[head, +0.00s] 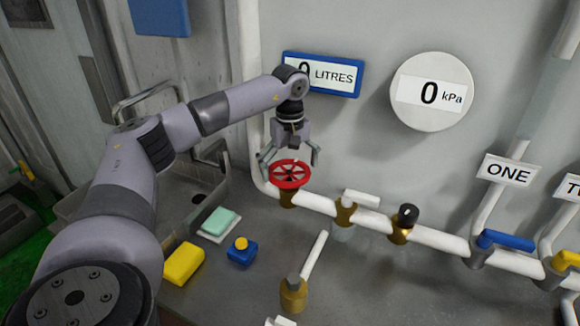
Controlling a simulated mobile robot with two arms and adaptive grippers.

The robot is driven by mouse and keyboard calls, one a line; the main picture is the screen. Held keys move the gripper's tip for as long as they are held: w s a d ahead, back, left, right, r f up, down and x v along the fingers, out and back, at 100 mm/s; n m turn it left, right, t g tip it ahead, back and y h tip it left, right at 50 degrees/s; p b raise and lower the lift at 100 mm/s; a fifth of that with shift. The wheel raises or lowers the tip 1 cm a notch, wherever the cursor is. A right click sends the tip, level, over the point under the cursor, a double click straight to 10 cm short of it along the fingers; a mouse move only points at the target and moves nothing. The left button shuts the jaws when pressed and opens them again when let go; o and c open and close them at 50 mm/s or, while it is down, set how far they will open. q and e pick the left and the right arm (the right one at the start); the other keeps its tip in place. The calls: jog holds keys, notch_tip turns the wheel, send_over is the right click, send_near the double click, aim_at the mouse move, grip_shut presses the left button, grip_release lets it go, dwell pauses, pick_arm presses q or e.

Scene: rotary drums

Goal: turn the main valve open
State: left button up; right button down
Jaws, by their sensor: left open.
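The main valve appears to be the red round handwheel (289,174) on a brass fitting at the left end of the white pipe. My left gripper (289,165) points down right over the handwheel, with its fingers spread open to either side of it. Whether the fingers touch the rim cannot be told. The round gauge (432,92) on the wall reads 0 kPa. The blue-framed display (321,74) reads LITRES with a 0, partly covered by my left arm. My right gripper is not in view.
Along the white pipe (370,220) sit a black-knobbed brass valve (404,223) and a blue lever (507,241) under the sign ONE (508,170). A yellow sponge (184,263), a blue bottle (242,252) and a brass tap (293,291) stand on the counter. A sink (190,200) is at left.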

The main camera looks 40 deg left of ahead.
pick_arm(q)
jog(key=shift+s, duration=0.2)
jog(key=c, duration=0.9)
jog(key=shift+s+d, duration=0.1)
jog(key=shift+c, duration=1)
